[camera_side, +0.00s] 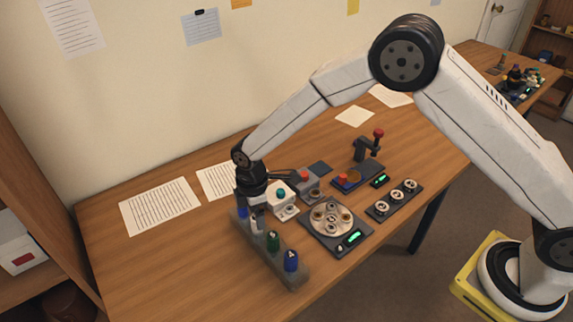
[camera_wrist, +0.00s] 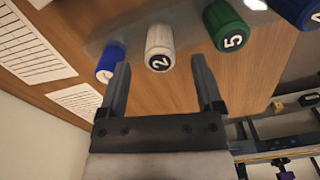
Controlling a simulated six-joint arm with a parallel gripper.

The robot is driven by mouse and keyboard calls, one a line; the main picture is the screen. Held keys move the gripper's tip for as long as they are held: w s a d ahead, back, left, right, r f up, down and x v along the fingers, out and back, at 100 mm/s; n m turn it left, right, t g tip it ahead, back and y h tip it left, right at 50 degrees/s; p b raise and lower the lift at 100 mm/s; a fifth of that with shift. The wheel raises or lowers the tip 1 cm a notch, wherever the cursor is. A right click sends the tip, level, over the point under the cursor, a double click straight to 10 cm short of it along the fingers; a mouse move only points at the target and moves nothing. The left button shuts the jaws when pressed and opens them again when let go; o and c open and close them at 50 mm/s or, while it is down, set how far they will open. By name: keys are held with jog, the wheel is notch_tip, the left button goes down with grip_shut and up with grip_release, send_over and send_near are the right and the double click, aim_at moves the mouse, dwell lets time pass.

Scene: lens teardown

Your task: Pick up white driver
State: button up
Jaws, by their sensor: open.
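The white driver (camera_side: 257,221) stands in a grey rack (camera_side: 287,279) at the front of the table. In the wrist view the white driver (camera_wrist: 160,42) shows its cap end with a "2". My gripper (camera_side: 254,201) is right above the white driver in the side view. In the wrist view my gripper (camera_wrist: 160,68) has its two fingers apart, with the driver's cap appearing between and just beyond the tips. I cannot tell whether the fingers touch it. The lower part of the driver is hidden by the rack.
A blue driver (camera_wrist: 108,62) stands close on one side of the white one. A green driver (camera_wrist: 228,27), marked "5", and another blue driver (camera_wrist: 300,10) stand on the other side.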

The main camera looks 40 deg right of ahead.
jog(key=shift+f, duration=1.45)
jog(key=shift+c, duration=0.2)
grip_shut()
